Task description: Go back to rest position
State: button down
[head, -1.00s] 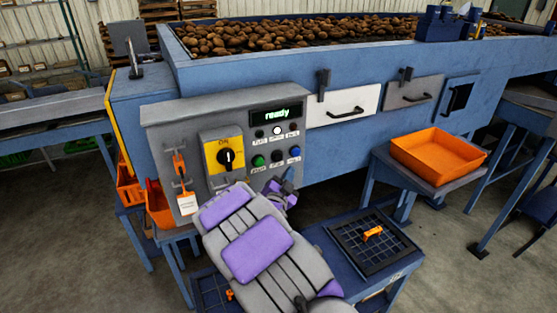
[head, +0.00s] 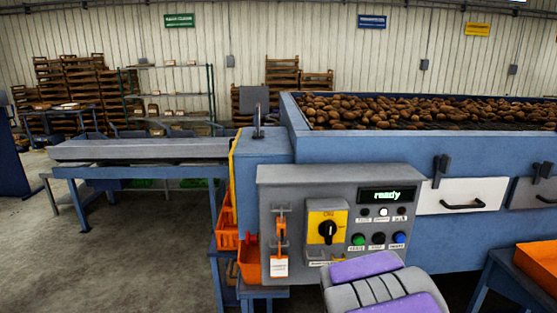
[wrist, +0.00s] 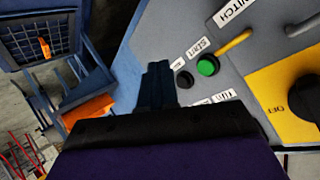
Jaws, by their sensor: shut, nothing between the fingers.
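My gripper (wrist: 158,84) shows in the wrist view, with its dark fingers shut together and nothing between them. It is beside the lower part of the grey control panel (wrist: 165,30), near the green button (wrist: 207,66) and a black button (wrist: 185,79). I cannot tell whether it touches the panel. In the head view my purple and grey arm reaches up from the bottom edge in front of the control panel (head: 290,190), and the gripper is hidden there. The panel display (head: 387,196) reads "ready".
The blue grader (head: 350,143) holds potatoes on top. Orange bins (head: 249,262) stand left of the panel, and an orange tray (head: 538,265) is at the right edge. A conveyor table (head: 140,150) is at the left. The floor (head: 120,255) at the lower left is clear.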

jog(key=s+a+r+n+g+y, duration=0.1)
jog(key=s+a+n+g+y, duration=0.3)
jog(key=s, duration=1)
jog(key=s+a+r+n+g+y, duration=0.1)
jog(key=s+a+n+g, duration=0.45)
jog(key=s, duration=0.85)
jog(key=s+r+n+g, duration=0.1)
jog(key=s+g, duration=0.1)
jog(key=s, duration=1.3)
jog(key=shift+d+r+n+g, duration=0.15)
jog(key=shift+d+n+g, duration=0.05)
jog(key=shift+n+g, duration=0.15)
